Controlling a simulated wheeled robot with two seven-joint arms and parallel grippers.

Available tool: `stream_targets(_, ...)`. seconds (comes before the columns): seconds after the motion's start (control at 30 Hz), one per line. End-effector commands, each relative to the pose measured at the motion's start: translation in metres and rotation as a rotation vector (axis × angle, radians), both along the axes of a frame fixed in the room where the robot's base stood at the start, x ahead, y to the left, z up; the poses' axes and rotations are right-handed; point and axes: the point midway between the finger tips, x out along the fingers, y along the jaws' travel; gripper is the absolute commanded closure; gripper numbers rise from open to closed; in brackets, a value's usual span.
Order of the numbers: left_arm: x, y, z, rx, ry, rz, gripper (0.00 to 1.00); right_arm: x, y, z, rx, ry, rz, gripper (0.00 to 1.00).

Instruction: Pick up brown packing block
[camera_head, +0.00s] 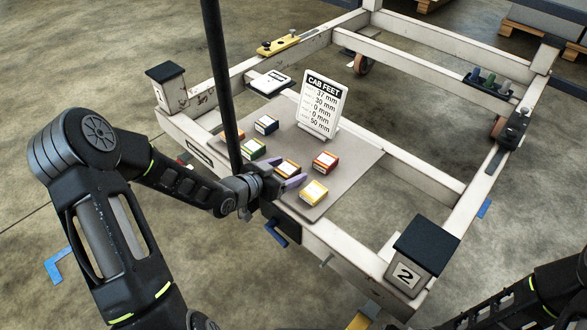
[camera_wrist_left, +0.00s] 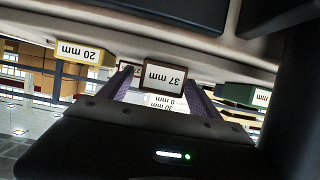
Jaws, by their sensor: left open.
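The brown packing block (camera_head: 287,168), with a white top label, lies on the grey board at the front of the trolley. In the left wrist view, which is upside down, the brown block (camera_wrist_left: 163,76) reads 37 mm. My left gripper (camera_head: 286,177) is low over the board with its purple fingers at the block. In the wrist view the open left gripper (camera_wrist_left: 160,82) has one finger on either side of the block. I cannot tell whether they touch it. My right gripper is out of frame; part of my right arm shows at lower right.
Close by are a yellow block (camera_head: 314,192), a red block (camera_head: 325,161), a green block (camera_head: 253,149) and a blue block (camera_head: 266,125). A CAB FEET sign (camera_head: 321,103) stands behind. A dark pole (camera_head: 224,80) rises left of the board (camera_head: 350,165).

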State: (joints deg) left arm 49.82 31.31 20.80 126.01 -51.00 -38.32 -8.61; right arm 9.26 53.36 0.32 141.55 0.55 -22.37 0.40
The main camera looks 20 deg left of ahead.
Motion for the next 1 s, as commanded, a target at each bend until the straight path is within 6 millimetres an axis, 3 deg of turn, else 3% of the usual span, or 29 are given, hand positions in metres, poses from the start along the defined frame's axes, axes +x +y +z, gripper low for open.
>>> stream_targets(0.47,0.0001,0.0,0.0003,0.0,0.0,0.0,0.27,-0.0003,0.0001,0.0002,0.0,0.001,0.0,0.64)
stream_targets(1.0,0.0001,0.0,0.0003,0.0,0.0,0.0,0.7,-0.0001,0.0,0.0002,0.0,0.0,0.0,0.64)
